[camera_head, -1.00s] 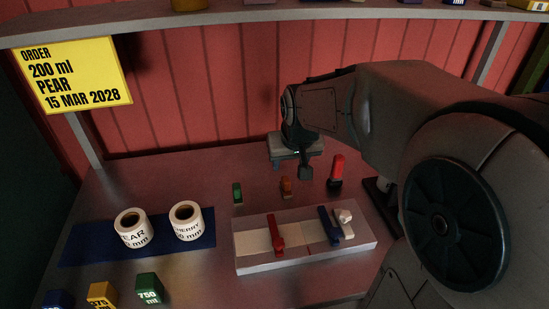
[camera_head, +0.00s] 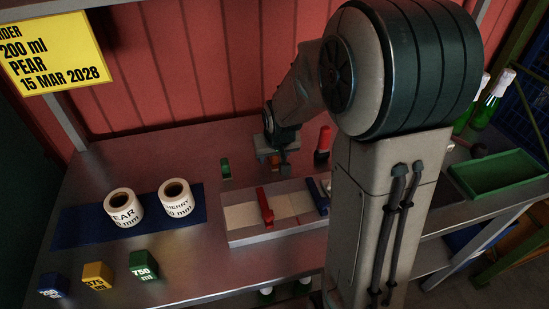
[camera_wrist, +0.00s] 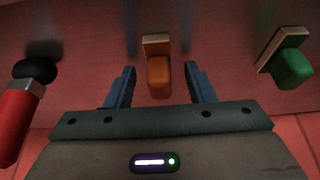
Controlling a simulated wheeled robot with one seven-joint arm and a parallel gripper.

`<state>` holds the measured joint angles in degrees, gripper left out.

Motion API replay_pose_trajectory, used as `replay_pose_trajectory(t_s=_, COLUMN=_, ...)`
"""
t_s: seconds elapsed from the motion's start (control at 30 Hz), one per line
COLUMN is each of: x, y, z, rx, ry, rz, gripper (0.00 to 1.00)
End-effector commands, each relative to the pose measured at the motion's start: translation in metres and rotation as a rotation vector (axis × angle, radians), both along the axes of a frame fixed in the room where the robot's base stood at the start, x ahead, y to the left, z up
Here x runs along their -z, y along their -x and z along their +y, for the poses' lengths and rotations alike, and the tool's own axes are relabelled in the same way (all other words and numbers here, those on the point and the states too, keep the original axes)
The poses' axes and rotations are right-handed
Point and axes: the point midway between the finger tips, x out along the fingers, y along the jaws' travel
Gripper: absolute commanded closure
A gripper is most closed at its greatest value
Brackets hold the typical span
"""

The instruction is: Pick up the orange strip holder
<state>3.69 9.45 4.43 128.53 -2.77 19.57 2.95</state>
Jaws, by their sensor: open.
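The orange strip holder (camera_wrist: 158,77) is a small orange block with a pale tan edge. In the wrist view it stands between the two blue fingers of my gripper (camera_wrist: 160,88), with a gap on each side. My gripper is open and holds nothing. In the head view my gripper (camera_head: 276,168) is low over the back of the table. The orange holder (camera_head: 276,160) shows there only in part, mostly hidden by the gripper.
A green holder (camera_wrist: 292,68) stands to one side and a red-handled tool (camera_wrist: 15,118) to the other. In the head view a pale tray (camera_head: 240,215) with red and blue clips lies in front. Two label rolls (camera_head: 122,208) stand on a blue mat.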

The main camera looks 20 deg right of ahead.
Motion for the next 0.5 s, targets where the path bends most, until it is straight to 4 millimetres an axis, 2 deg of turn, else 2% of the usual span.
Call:
replay_pose_trajectory(t_s=0.23, x=0.0012, y=-0.0007, z=0.0001, rx=0.0, ry=0.0, rz=-0.001, gripper=0.51)
replay_pose_trajectory(t_s=0.27, x=0.0012, y=-0.0007, z=0.0001, rx=0.0, ry=0.0, rz=-0.001, gripper=0.56)
replay_pose_trajectory(t_s=0.4, x=0.0012, y=-0.0006, z=0.0, rx=0.0, ry=0.0, rz=-0.001, gripper=0.95)
replay_pose_trajectory(t_s=0.43, x=0.0012, y=-0.0006, z=0.0001, rx=0.0, ry=0.0, rz=0.0, gripper=0.99)
replay_pose_trajectory(t_s=0.5, x=0.001, y=-0.0006, z=0.0001, rx=0.0, ry=0.0, rz=-0.001, gripper=0.99)
